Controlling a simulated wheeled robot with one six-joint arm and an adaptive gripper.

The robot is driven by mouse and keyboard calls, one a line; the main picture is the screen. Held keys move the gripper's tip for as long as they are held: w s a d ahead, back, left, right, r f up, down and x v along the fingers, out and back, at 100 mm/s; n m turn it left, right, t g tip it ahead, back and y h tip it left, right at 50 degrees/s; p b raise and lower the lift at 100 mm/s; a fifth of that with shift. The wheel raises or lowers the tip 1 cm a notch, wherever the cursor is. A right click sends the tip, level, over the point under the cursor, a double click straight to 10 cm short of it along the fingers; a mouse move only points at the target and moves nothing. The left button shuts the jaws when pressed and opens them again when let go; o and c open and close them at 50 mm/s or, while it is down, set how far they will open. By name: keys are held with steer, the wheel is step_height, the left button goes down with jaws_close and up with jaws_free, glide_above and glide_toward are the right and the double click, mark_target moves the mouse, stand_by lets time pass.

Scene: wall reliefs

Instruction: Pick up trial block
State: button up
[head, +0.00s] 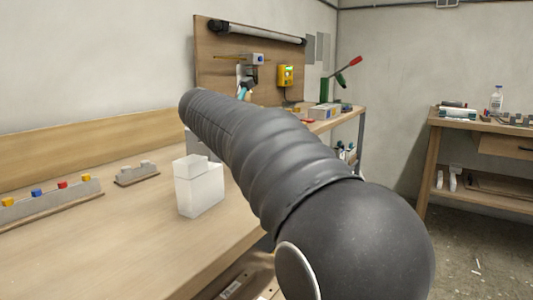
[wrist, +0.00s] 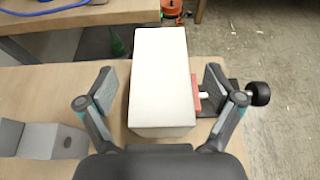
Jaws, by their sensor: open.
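In the wrist view, a plain pale, off-white rectangular block (wrist: 162,75) lies between the two fingers of my gripper (wrist: 162,92). I take it to be the trial block. The fingers stand open, one on each side, with gaps visible between them and the block. In the head view my dark ribbed arm hides the gripper. A white stepped block (head: 200,195) stands on the wooden bench left of my arm; I cannot tell whether it is the same block.
In the wrist view a red and black device with a round knob (wrist: 259,93) sits close right of the block. A grey stepped piece (wrist: 40,140) lies lower left. In the head view, a rack with coloured pegs (head: 50,202) and a small grey relief (head: 137,174) stand left on the bench.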

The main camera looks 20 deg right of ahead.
steer(key=shift+x, duration=1.1)
steer(key=c, duration=1.5)
steer(key=shift+r, duration=0.1)
steer(key=shift+c, duration=0.2)
